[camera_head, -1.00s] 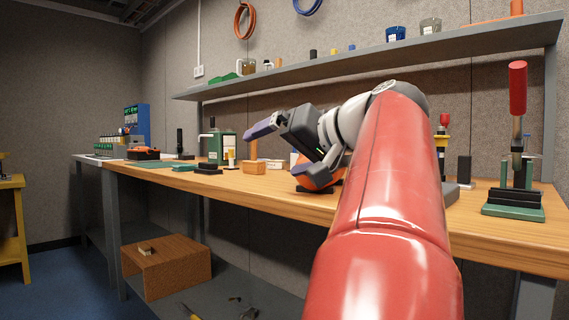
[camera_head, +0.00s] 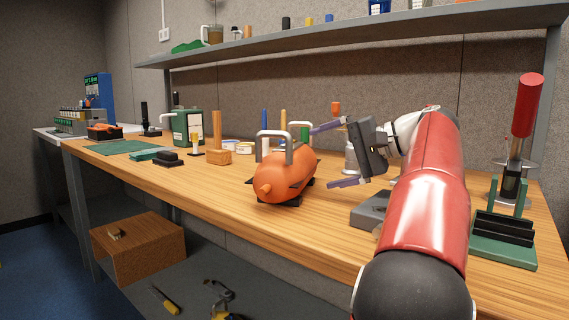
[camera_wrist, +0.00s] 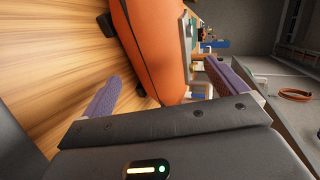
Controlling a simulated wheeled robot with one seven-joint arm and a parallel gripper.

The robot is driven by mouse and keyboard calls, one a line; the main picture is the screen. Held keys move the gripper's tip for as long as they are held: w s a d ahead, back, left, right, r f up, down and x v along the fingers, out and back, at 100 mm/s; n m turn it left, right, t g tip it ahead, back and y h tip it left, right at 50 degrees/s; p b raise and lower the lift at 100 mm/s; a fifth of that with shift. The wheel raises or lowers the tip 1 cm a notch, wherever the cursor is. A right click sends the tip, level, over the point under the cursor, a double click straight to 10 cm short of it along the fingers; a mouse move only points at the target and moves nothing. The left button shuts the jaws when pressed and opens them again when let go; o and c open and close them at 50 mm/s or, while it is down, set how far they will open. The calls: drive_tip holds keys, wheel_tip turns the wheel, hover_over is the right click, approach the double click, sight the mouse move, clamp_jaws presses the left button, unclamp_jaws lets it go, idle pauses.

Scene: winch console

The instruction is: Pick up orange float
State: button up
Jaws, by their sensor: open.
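The orange float (camera_head: 286,175) is a rounded orange body with grey loop handles on top and a small orange nub at its near end. It rests on dark feet on the wooden bench. My gripper (camera_head: 325,157) is open and empty just to the right of the float, its two purple fingers pointing left towards it. In the wrist view, the float (camera_wrist: 155,45) fills the upper middle, beyond and between the spread fingers (camera_wrist: 165,85). I cannot tell whether a finger touches the float.
The wooden bench (camera_head: 230,185) is clear in front of the float. A wooden block with an upright post (camera_head: 217,155) and a green canister (camera_head: 187,127) stand to the left. A shelf (camera_head: 350,38) runs above.

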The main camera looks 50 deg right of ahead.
sight(308, 161)
drive_tip(key=x, duration=0.4)
drive_tip(key=d+x, duration=0.1)
drive_tip(key=x, duration=0.1)
drive_tip(key=shift+w+a+f, duration=0.1)
drive_tip(key=shift+w+f, duration=0.05)
drive_tip(key=shift+w, duration=0.1)
drive_tip(key=shift+c, duration=0.3)
drive_tip(key=c, duration=1.2)
drive_tip(key=shift+c, duration=0.4)
drive_tip(key=shift+r, duration=0.25)
